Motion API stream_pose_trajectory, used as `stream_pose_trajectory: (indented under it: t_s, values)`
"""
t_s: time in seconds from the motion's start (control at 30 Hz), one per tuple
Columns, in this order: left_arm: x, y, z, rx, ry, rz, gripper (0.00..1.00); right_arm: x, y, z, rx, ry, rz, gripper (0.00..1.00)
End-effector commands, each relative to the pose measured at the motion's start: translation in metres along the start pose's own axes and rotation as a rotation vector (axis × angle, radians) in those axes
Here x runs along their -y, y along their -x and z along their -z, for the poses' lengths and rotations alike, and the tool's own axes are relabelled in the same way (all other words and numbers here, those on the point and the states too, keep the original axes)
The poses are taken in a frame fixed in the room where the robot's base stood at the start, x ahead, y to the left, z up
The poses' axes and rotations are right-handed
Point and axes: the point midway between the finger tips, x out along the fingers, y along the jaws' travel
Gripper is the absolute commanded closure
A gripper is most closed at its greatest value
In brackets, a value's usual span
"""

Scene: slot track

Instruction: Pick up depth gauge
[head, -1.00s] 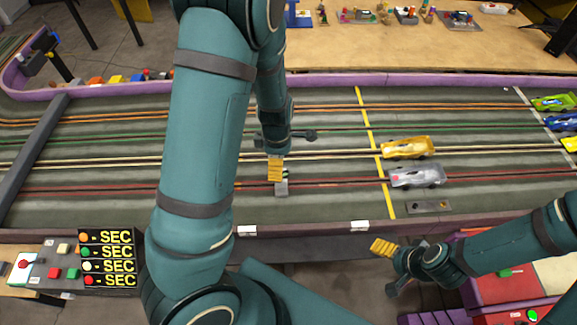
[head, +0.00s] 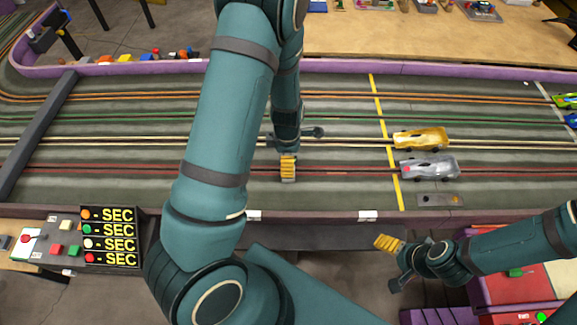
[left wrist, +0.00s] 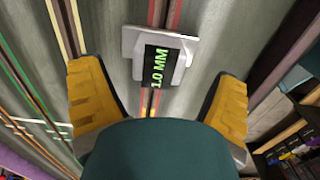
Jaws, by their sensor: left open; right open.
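The depth gauge (left wrist: 178,48) is a grey block with a dark display reading "1.0 MM" in green. In the left wrist view it sits on the track over a red slot line, between and just beyond my finger tips. My left gripper (head: 288,168) is open above the track, its yellow fingers on either side of the gauge and apart from it. In the head view the gauge is hidden behind this gripper. My right gripper (head: 387,243) is open and empty in front of the track's near wall.
A gold car (head: 420,138) and a silver car (head: 430,166) stand right of the yellow line (head: 385,140). A grey plate (head: 440,200) lies near them. A timer panel (head: 108,237) stands at the lower left.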

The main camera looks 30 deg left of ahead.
Motion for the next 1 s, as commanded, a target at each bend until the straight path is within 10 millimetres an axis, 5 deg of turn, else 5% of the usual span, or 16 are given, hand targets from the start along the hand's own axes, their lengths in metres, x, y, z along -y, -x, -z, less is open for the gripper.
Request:
stream_pose_trajectory:
  t_s: [0.23, 0.5, 0.73, 1.0]
  values:
    - [-0.001, -0.037, -0.002, -0.001, 0.001, 0.002, 0.11, -0.004, -0.009, -0.004, 0.008, 0.002, 0.001, 0.17]
    - [-0.001, -0.039, -0.003, 0.0, -0.001, 0.0, 0.12, -0.003, -0.009, -0.004, 0.009, 0.003, 0.001, 0.17]
    - [-0.001, -0.039, -0.003, 0.0, -0.001, 0.0, 0.89, -0.004, -0.009, -0.004, 0.009, 0.002, 0.001, 0.17]
    - [-0.002, -0.038, -0.003, 0.0, -0.001, 0.0, 0.89, -0.003, -0.009, -0.004, 0.009, 0.002, 0.001, 0.17]
